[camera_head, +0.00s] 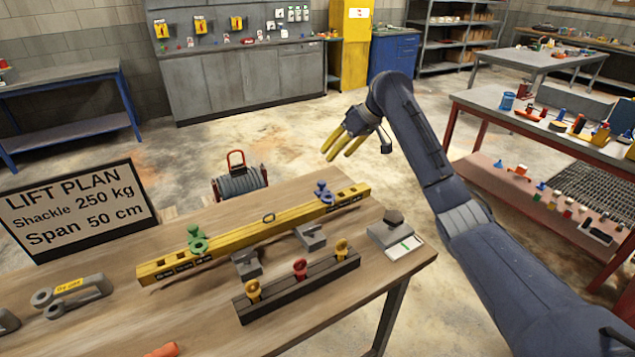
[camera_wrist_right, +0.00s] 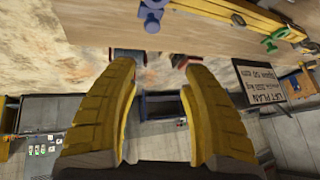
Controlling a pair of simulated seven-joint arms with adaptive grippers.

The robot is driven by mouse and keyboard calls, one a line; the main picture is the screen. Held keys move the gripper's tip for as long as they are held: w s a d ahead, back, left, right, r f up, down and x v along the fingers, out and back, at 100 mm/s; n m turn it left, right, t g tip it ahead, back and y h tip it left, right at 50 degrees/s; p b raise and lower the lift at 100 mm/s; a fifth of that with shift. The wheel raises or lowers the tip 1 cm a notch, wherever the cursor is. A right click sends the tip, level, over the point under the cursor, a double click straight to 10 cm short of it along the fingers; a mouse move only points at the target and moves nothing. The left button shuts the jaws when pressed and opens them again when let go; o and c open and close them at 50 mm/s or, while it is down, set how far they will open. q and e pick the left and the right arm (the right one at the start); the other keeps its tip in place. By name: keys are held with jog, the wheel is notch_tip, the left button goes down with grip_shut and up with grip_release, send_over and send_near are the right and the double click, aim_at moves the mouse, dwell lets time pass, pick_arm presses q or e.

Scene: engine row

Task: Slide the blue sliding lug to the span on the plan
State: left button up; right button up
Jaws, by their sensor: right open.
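The blue sliding lug (camera_head: 325,193) stands on the yellow beam (camera_head: 262,225) near its right end. It also shows at the top of the right wrist view (camera_wrist_right: 152,15). A green lug (camera_head: 197,240) sits near the beam's left end. The plan sign (camera_head: 78,208) reads "Shackle 250 kg" and "Span 50 cm". My right gripper (camera_head: 338,153) is open and empty, above and behind the blue lug, apart from it. In the right wrist view, its yellow fingers (camera_wrist_right: 157,66) are spread. My left gripper is not in view.
A dark rack (camera_head: 297,290) with yellow and red pieces stands in front of the beam. Grey blocks (camera_head: 311,236) lie near the beam. A grey shackle (camera_head: 72,296) lies at left. A cable reel (camera_head: 240,182) is behind the bench. A grey device (camera_head: 394,230) sits at right.

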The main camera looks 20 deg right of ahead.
aim_at(323, 182)
jog(key=w+a+f, duration=0.1)
jog(key=f, duration=0.3)
jog(key=w+a+f+n+h, duration=0.1)
jog(key=f, duration=0.3)
jog(key=w+a+f+n+h, duration=0.1)
jog(key=f, duration=0.3)
jog(key=shift+w+a+f+g, duration=0.15)
jog(key=shift+w+f+g, duration=0.2)
jog(key=shift+g, duration=0.05)
dwell(0.3)
grip_shut()
dwell(0.5)
